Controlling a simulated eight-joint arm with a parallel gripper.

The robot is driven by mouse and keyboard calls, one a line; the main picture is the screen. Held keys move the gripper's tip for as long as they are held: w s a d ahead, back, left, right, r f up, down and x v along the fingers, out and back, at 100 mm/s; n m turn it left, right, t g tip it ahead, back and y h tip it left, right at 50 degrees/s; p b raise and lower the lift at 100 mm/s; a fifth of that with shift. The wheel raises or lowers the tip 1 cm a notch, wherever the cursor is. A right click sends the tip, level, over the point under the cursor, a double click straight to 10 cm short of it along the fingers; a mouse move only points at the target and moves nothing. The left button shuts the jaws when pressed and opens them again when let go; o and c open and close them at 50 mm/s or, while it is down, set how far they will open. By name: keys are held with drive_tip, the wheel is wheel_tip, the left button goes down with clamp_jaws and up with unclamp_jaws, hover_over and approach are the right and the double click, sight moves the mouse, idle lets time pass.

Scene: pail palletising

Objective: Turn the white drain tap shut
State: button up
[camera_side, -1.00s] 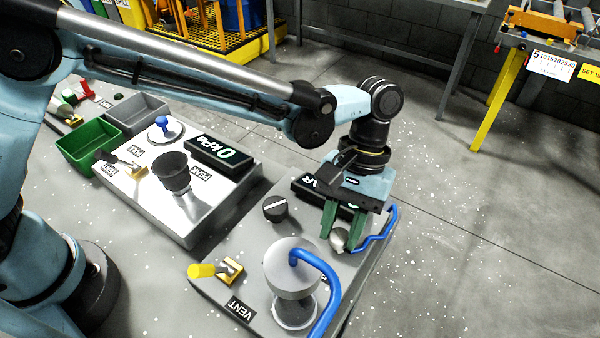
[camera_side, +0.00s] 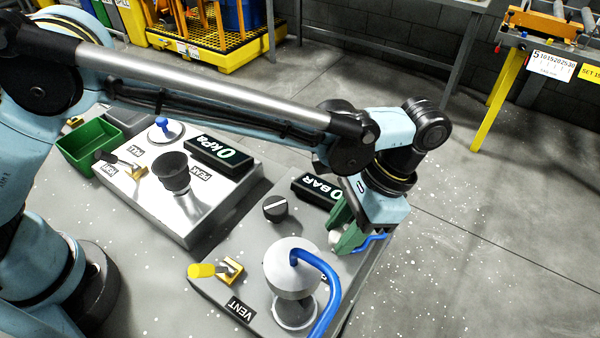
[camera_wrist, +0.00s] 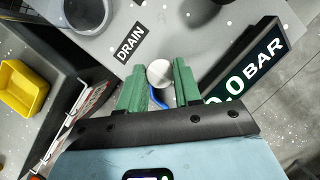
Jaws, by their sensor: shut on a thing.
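The white drain tap shows as a round white knob (camera_wrist: 160,74) in the wrist view, close to the DRAIN label (camera_wrist: 131,42). In the side view only a pale bit of the tap (camera_side: 335,237) shows between my green fingers. My gripper (camera_side: 345,231) is shut on the tap, with one finger on each side of it, and leans over at the right edge of the grey panel (camera_side: 245,268). A blue hose (camera_wrist: 157,98) shows just behind the tap. The tap's lower part is hidden by the fingers.
The BAR display (camera_side: 318,191) stands close beside my gripper. A black knob (camera_side: 275,207), a yellow-handled VENT valve (camera_side: 203,270) and a grey vessel with a blue hose (camera_side: 291,270) share the panel. Open floor lies to the right.

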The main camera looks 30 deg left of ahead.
drive_tip(key=shift+m, duration=0.5)
drive_tip(key=o, duration=1)
drive_tip(key=shift+o, duration=0.2)
drive_tip(key=v, duration=1.2)
drive_tip(key=shift+s+d, duration=0.15)
drive_tip(key=shift+s, duration=0.05)
